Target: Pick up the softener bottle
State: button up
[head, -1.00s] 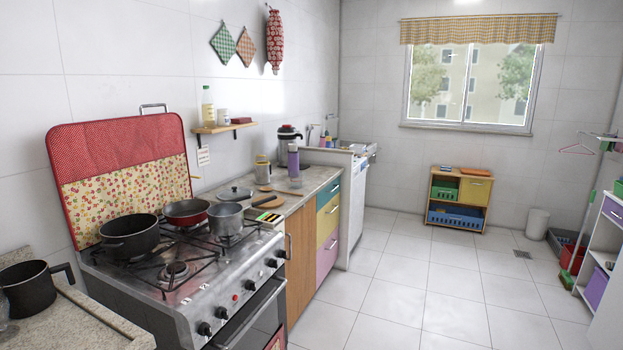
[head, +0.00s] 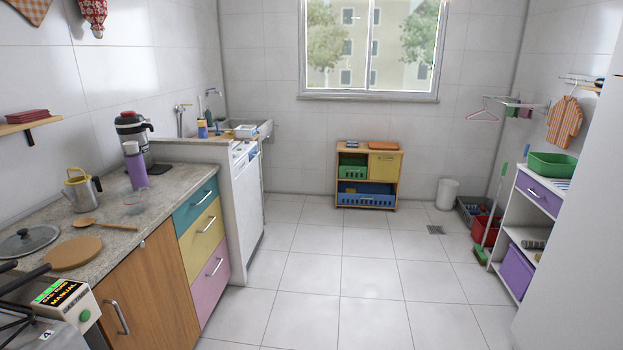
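I cannot make out a thing that is clearly the softener bottle. A small blue and yellow container (head: 202,129) stands by the laundry sink (head: 265,131) at the back left, too small to identify. My gripper is not in view.
Coloured drawers (head: 206,226) and a white washing machine (head: 245,185) line the left. A wooden cabinet (head: 368,146) stands under the window. A white shelf unit (head: 518,185) and a pale tall surface (head: 575,220) bound the right. The tiled floor (head: 345,260) between is clear.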

aim_at(202, 132)
jog(key=i+z, duration=0.15)
jog(key=i, duration=1.75)
jog(key=i+l+u, duration=0.1)
jog(key=i, duration=1.8)
jog(key=i+u, duration=0.3)
jog(key=i, duration=0.15)
jog(key=i+u, duration=0.3)
jog(key=i+l+u, duration=0.3)
jog(key=i, duration=0.25)
jog(key=i+l+u, duration=0.25)
jog(key=i, duration=0.15)
